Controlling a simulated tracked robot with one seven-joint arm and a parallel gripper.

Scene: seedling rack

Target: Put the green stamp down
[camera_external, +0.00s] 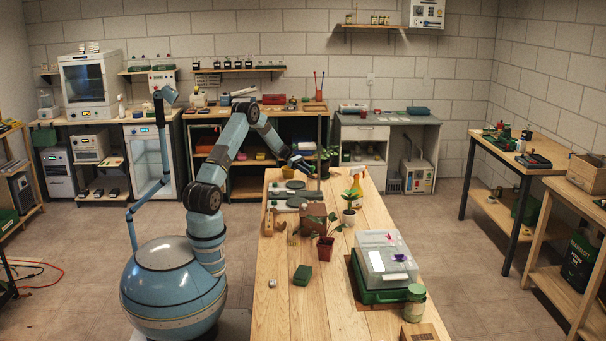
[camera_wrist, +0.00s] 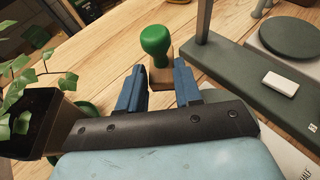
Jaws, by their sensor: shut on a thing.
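The green stamp (camera_wrist: 156,42) has a round green knob and a small wooden block, and stands about upright in the wrist view. My gripper (camera_wrist: 159,68) has its two blue fingers on either side of the stamp's lower part and is shut on it. I cannot tell whether the stamp's underside touches the wooden table (camera_wrist: 112,62). In the external view my gripper (camera_external: 303,164) is low over the far end of the table (camera_external: 280,270); the stamp is too small or hidden to make out there.
A grey stand with an upright post (camera_wrist: 203,20) is close on the right, with a white block (camera_wrist: 281,84) on its base. A potted plant (camera_wrist: 20,90) is close on the left. Bare wood lies behind and left of the stamp.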

